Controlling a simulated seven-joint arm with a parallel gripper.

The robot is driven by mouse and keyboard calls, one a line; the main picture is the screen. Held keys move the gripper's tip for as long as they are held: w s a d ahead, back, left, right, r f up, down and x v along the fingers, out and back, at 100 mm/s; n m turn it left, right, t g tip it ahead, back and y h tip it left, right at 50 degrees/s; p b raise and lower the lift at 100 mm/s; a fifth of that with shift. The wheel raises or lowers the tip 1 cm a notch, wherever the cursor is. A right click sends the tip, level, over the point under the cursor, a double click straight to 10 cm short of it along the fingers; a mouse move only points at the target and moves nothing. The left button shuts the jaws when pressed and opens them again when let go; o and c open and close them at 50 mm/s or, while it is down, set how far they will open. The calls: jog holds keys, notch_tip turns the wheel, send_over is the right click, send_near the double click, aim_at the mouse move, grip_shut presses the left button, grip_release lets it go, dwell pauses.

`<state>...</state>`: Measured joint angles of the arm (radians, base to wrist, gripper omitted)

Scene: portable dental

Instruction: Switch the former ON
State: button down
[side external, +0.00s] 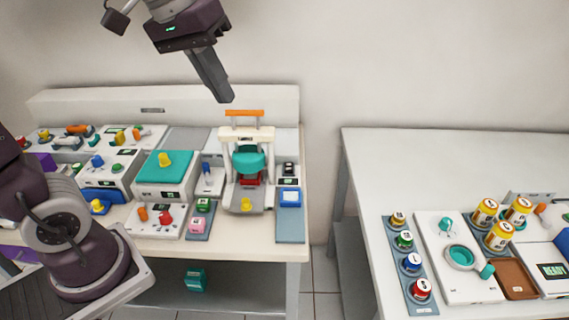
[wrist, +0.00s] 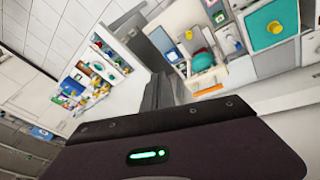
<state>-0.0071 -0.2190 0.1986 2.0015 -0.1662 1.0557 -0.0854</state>
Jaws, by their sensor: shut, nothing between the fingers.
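The former appears to be the white-framed machine (side external: 258,135) at the right end of the left bench. It has an orange top handle (side external: 244,113), a teal dome (side external: 249,160), a red part below the dome and a yellow knob (side external: 246,204) at its front. In the wrist view its teal dome (wrist: 203,62) and yellow knob (wrist: 188,35) show at the upper right. The on/off state cannot be read. My gripper (side external: 226,97) is shut and empty, pointing down, appearing just above the orange handle. Its fingers (wrist: 163,92) also show in the wrist view.
A teal-topped unit (side external: 165,170) stands left of the former. A blue-framed item (side external: 290,197) and a small dark-faced device (side external: 288,172) are close on its right. A gap separates the bench from the right table (side external: 450,160), which holds jars and a tray.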

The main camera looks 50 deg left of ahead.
jog(key=w+a+f+n+g, duration=0.1)
jog(key=w+a+f+n, duration=0.2)
jog(key=w, duration=0.8)
jog(key=n+g+y, duration=0.1)
jog(key=n+g, duration=0.1)
jog(key=g, duration=0.1)
send_over(288, 164)
notch_tip(288, 164, down, 16)
jog(key=shift+w+a+r, duration=0.1)
notch_tip(288, 164, down, 14)
jog(key=shift+r, duration=0.1)
